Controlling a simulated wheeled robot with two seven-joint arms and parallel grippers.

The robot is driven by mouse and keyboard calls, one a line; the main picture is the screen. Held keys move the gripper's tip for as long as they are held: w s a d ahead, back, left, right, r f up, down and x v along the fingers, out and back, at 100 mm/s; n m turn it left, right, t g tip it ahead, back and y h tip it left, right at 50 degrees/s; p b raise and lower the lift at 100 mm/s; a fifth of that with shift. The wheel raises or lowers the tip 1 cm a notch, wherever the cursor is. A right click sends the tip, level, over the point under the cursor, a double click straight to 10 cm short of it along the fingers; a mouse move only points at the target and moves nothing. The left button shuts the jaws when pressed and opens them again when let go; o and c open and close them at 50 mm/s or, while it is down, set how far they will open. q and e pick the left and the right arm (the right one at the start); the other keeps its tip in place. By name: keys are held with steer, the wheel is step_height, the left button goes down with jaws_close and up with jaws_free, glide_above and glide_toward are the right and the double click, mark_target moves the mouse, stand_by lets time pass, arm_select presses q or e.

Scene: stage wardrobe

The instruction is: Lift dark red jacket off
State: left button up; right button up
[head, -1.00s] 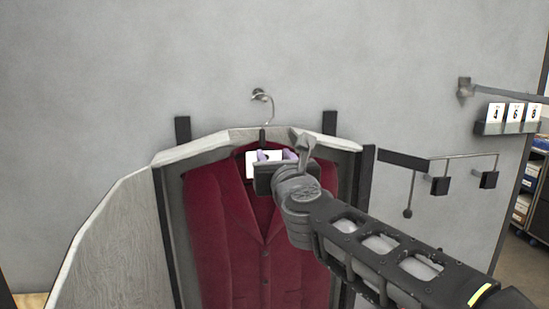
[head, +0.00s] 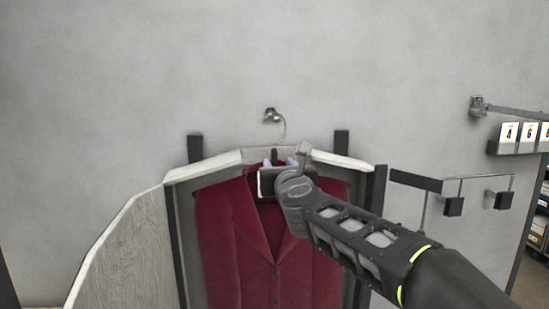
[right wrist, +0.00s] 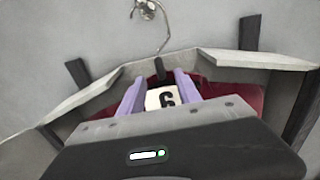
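The dark red jacket (head: 255,235) hangs upright on a hanger inside a pale, open-fronted surround. The hanger's black neck (head: 275,155) and thin wire hook (head: 284,128) rise to a metal wall hook (head: 270,115). My right gripper (head: 279,162) is at the collar, just in front of the hanger neck. In the right wrist view, its lavender fingers (right wrist: 160,90) are apart, with a white number tag (right wrist: 163,97) and the hanger neck (right wrist: 160,69) showing between them. Neither finger clearly touches the neck. My right arm hides part of the jacket's right side. My left gripper is out of view.
The surround's pale rim (head: 205,165) curves close above the jacket's shoulders, with dark posts (head: 195,148) behind it. At right are a black bracket with rods (head: 415,181) and a rail with number cards (head: 510,132).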

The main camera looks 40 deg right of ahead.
mark_target(275, 152)
steer(key=shift+x, duration=3.45)
jaws_close()
steer(key=shift+r+p, duration=0.55)
steer(key=shift+r, duration=0.1)
steer(key=shift+s, duration=0.1)
